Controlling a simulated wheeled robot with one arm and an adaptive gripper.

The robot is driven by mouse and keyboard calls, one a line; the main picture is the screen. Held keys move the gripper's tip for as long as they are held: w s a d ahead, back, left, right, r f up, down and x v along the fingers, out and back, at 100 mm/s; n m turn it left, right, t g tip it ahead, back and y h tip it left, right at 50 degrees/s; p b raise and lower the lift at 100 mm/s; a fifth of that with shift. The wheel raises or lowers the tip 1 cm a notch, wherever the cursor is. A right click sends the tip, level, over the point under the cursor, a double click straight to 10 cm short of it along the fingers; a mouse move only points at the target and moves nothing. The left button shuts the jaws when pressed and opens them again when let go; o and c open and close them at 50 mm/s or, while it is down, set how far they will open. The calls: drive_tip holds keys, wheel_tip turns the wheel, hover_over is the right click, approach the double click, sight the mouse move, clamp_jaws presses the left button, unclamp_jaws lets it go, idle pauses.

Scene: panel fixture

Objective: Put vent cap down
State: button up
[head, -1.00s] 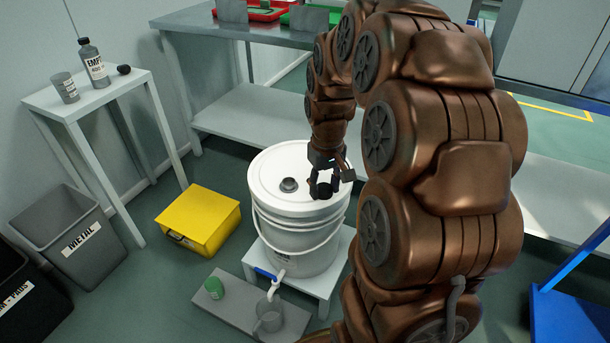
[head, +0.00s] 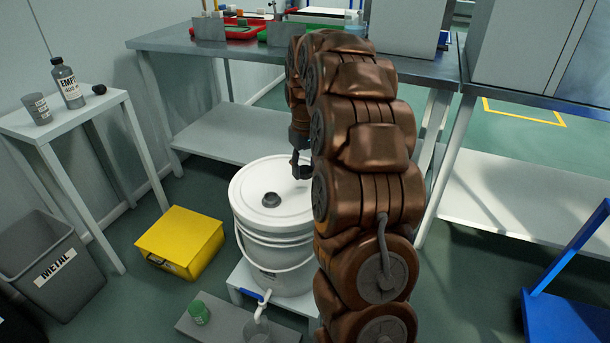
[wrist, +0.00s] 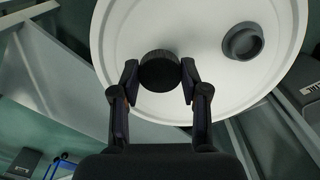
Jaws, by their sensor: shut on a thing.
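The vent cap (wrist: 159,70) is a dark, round piece with a ribbed side. My gripper (wrist: 160,79) is shut on it, with one finger on each side. In the wrist view they are over the white drum lid (wrist: 125,35), left of the dark round vent opening (wrist: 243,41). In the head view my gripper (head: 300,170) is above the back right part of the lid (head: 255,190), apart from the opening (head: 270,200). My arm hides part of the gripper, and I cannot make out the cap there.
A small white side table (head: 70,121) at left bears a grey cup (head: 38,108), a bottle (head: 67,84) and a small dark object (head: 99,89). A yellow box (head: 180,238) and a METAL bin (head: 50,265) stand on the floor. A steel bench (head: 200,42) is behind.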

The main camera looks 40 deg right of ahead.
sight(305, 181)
drive_tip(key=shift+w+d+f, duration=0.15)
drive_tip(key=shift+w+d, duration=0.5)
drive_tip(key=shift+w, duration=0.3)
drive_tip(key=shift+f+b, duration=0.9)
drive_tip(key=shift+f, duration=0.8)
drive_tip(key=shift+f, duration=0.15)
drive_tip(key=o, duration=1.2)
